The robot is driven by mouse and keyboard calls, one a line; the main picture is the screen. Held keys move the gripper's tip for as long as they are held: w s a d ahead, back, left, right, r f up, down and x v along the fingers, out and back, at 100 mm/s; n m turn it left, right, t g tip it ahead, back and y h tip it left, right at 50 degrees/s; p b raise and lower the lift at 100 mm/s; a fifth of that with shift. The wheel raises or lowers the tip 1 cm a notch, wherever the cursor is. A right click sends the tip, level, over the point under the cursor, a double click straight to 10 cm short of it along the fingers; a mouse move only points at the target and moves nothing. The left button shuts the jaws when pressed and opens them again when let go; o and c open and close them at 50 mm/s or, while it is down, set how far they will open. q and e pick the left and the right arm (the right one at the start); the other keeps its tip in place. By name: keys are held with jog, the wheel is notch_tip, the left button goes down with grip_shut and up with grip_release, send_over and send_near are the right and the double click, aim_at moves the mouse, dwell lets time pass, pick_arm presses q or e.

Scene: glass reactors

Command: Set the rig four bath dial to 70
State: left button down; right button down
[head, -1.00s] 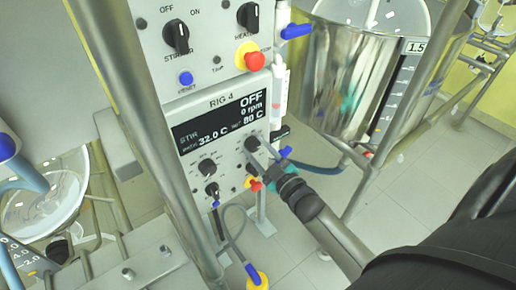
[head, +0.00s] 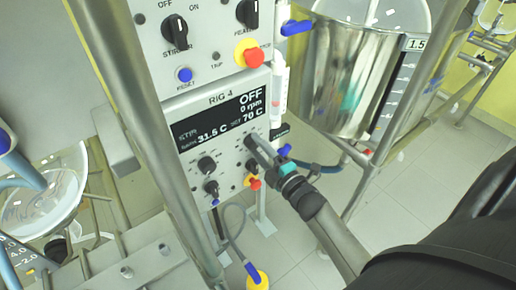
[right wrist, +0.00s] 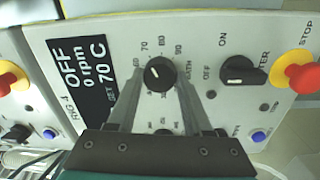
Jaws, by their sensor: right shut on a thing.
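The RIG 4 panel (head: 215,125) faces me in the head view. Its display (head: 222,120) reads OFF, 0 rpm, bath 31.5 C and set 70 C. In the right wrist view the display (right wrist: 82,75) also reads 70 C. The black bath dial (right wrist: 159,74) sits between the fingers of my right gripper (right wrist: 160,90), with scale numbers around it, 70 among them. My right gripper (head: 257,148) is shut on this dial and largely hides it in the head view. My left gripper is not in view.
Other knobs (head: 207,164) are to the left of the bath dial. A red and yellow stop button (head: 254,183) is just below the gripper. A steel post (head: 150,130) runs in front of the panel's left side. A steel vessel (head: 345,85) stands at the right.

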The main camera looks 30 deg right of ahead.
jog(key=shift+n, duration=0.6)
jog(key=shift+c, duration=1.6)
grip_release()
jog(key=s+d, duration=0.1)
jog(key=s, duration=1.4)
jog(key=shift+f+p, duration=0.35)
jog(key=shift+p, duration=0.1)
jog(key=shift+s, duration=0.1)
